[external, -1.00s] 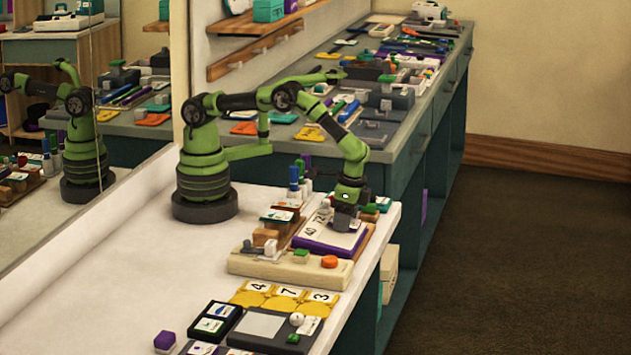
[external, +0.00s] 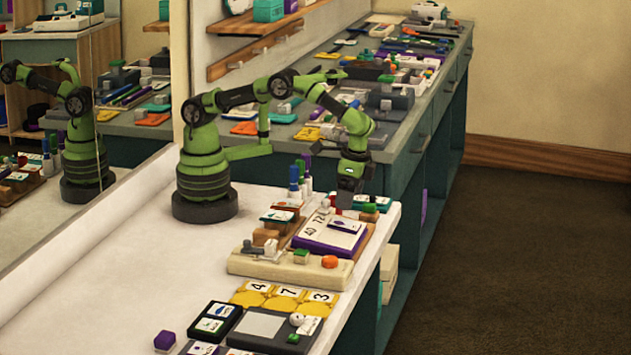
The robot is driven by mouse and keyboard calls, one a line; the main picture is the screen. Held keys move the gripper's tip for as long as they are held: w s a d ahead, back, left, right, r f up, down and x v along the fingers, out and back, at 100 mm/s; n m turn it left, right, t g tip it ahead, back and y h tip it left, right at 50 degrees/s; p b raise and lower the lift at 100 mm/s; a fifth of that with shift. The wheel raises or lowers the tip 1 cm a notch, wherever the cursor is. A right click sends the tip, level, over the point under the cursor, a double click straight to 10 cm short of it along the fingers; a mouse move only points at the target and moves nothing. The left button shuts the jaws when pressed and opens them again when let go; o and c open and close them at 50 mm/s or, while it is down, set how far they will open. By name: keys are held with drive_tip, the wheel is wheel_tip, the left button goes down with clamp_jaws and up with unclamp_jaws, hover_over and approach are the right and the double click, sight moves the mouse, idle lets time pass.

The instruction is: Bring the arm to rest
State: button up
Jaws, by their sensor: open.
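My gripper (external: 347,205) hangs at the end of my green and black arm, pointing down over the far right part of the white table (external: 120,290). It is open, and I see nothing held in it. It is above and just beyond a purple pad with white cards (external: 325,237), apart from the pad as far as I can tell. A small dark-marked card (external: 345,227) lies on the pad. The fingertips are small and partly merge with the items behind them.
A cream tray (external: 290,270) with a green and an orange knob lies in front of the pad. Blue-capped markers (external: 294,180) stand left of my gripper. Yellow number plates (external: 285,297) and dark boxes lie nearer. The table's left side is clear. A mirror (external: 60,130) stands at left.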

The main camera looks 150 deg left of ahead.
drive_tip(key=shift+w+a+r, duration=0.15)
drive_tip(key=shift+r, duration=1.65)
drive_tip(key=s+d+r+m+t+y, duration=0.35)
drive_tip(key=d+r+m, duration=0.25)
drive_tip(key=d+r, duration=0.9)
drive_tip(key=s+d+r+m+t, duration=0.1)
drive_tip(key=s+d+m+t, duration=0.1)
drive_tip(key=s, duration=0.5)
drive_tip(key=s+d+r+m+t, duration=0.1)
drive_tip(key=s+d+m, duration=0.3)
drive_tip(key=s, duration=0.4)
drive_tip(key=shift+s+d+r+m+t, duration=0.15)
drive_tip(key=shift+s+d+m+t, duration=0.25)
drive_tip(key=shift+t, duration=0.45)
